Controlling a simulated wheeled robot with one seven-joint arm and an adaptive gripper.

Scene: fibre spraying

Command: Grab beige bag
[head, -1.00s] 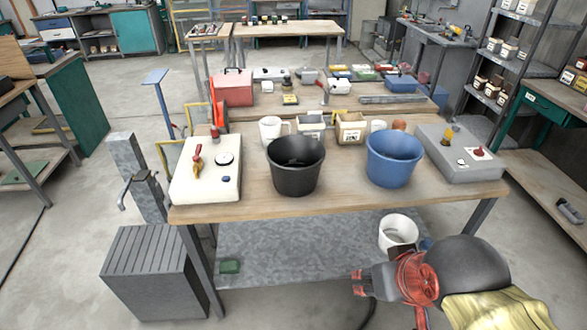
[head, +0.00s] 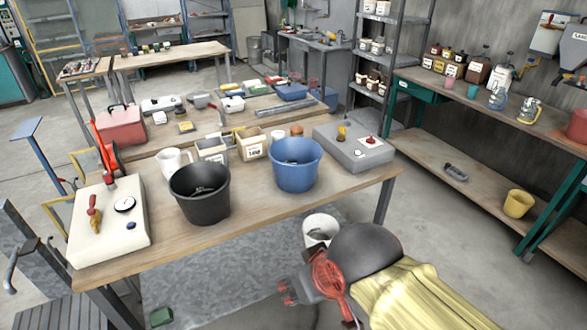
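I cannot surely pick out a beige bag. A small beige open-topped container (head: 251,147) with a dark-lettered label stands at the table's rear middle. A pale, upright bag-like item (head: 499,76) with a label stands on the right bench. My arm is at the bottom, with a dark grey rounded part and a yellow cover. My gripper (head: 283,292), reddish and dark, points left, low in front of the table and well away from both items. Its fingers are too small and blurred to tell whether they are open. I see nothing clearly held in it.
A black bucket (head: 200,207) and a blue bucket (head: 296,178) stand on the wooden table (head: 240,222). A grey box (head: 352,150) is at its right end. The floor between is open.

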